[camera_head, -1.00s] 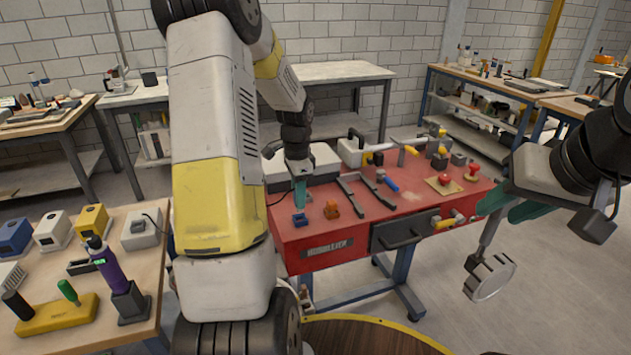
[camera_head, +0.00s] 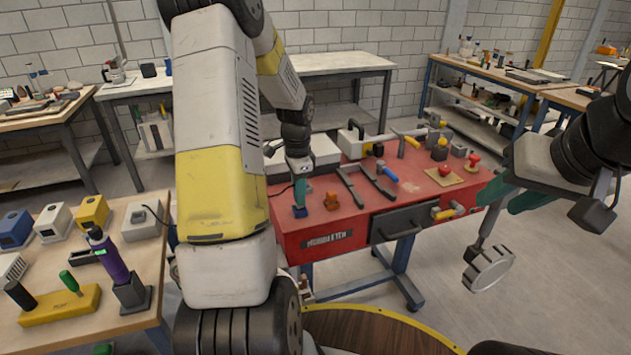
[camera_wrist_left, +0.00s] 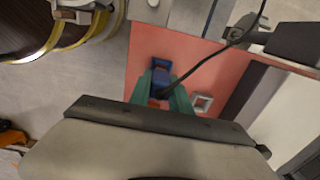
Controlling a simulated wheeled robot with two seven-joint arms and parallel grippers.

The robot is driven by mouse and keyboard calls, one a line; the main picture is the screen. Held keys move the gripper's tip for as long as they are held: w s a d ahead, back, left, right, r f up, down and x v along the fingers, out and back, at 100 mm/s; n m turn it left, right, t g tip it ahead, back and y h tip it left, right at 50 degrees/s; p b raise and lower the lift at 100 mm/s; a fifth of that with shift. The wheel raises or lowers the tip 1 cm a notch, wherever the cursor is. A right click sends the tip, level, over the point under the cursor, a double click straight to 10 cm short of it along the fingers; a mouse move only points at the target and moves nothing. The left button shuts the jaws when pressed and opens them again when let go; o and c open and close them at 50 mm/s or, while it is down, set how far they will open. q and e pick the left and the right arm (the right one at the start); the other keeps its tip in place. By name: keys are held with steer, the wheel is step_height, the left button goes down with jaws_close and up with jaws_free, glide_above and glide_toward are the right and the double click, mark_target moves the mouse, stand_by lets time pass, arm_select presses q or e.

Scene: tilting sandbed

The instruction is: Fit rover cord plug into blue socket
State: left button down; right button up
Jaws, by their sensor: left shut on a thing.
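My left gripper (camera_head: 302,194) points down over the front left of the red bench (camera_head: 410,190). Its green fingers are shut on the rover cord plug, which the fingers mostly hide. The dark cord (camera_wrist_left: 215,55) runs from between the fingers to the upper right in the left wrist view. The blue socket (camera_head: 300,212) is directly at the fingertips; it also shows in the left wrist view (camera_wrist_left: 161,72), just beyond them. I cannot tell whether plug and socket touch. My right gripper (camera_head: 510,197) is off the bench's right side, its jaw state unclear.
An orange socket-like block (camera_head: 331,201) is close right of the blue socket. A clamp-like tool (camera_head: 349,186) and a blue-handled hammer (camera_head: 386,172) lie farther right. A grey disc on a stem (camera_head: 489,270) hangs below my right gripper. A wooden table (camera_head: 40,335) stands left.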

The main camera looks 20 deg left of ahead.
arm_select(q)
steer(key=shift+f, duration=1.3)
steer(key=c, duration=0.6)
jaws_free()
steer(key=shift+c, duration=0.2)
steer(key=shift+r, duration=0.1)
steer(key=shift+r, duration=3.95)
steer(key=s+d+r+n+t, duration=0.2)
steer(key=s+d+r+n, duration=0.1)
steer(key=s+r, duration=0.3)
steer(key=s+d+r+n+t+h, duration=0.1)
steer(key=s+d+r+n+t, duration=0.1)
steer(key=s+d+r, duration=0.3)
steer(key=s+d+r+n+t+h, duration=0.1)
steer(key=s+d+r+n+t, duration=0.1)
steer(key=s+d+r+n, duration=0.2)
steer(key=s+r+n, duration=0.1)
steer(key=s+r, duration=0.2)
steer(key=s, duration=0.4)
steer(key=shift+d, duration=0.15)
